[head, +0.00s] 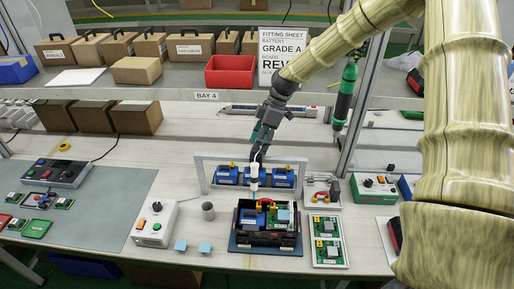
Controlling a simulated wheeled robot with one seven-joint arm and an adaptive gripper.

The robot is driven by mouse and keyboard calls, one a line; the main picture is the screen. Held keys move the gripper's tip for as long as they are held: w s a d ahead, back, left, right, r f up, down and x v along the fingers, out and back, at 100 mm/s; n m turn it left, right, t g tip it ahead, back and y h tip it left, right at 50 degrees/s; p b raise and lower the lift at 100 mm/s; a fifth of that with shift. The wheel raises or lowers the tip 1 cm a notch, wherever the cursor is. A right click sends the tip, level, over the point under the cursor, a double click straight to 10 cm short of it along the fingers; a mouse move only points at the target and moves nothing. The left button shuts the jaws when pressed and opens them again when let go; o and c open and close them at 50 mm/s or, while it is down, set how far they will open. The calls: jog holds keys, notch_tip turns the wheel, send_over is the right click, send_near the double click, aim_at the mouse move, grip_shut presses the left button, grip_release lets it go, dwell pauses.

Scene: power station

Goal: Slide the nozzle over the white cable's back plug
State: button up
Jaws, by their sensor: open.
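My gripper (257,155) points down over the workbench, above a black open case (267,238) on a blue mat. A small white upright piece (253,175) with a thin bluish tip shows directly below my gripper, above the case's left half. It may be the nozzle, but it is too small to be sure. My fingers are dark and small in the picture; they appear open. In the case lie a blue block (250,218), a green board (283,216) and yellow and red parts. I cannot make out the white cable or its back plug.
A grey frame (204,175) stands behind the case, with several blue batteries (227,175) under it. A tray of green boards (328,241) stands right of the case. A grey control box (154,224) and a grey cup (208,211) stand left. A shelf (200,92) crosses behind.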

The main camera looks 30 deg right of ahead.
jog(key=v, duration=0.9)
jog(key=shift+r, duration=0.3)
jog(key=shift+d, duration=0.15)
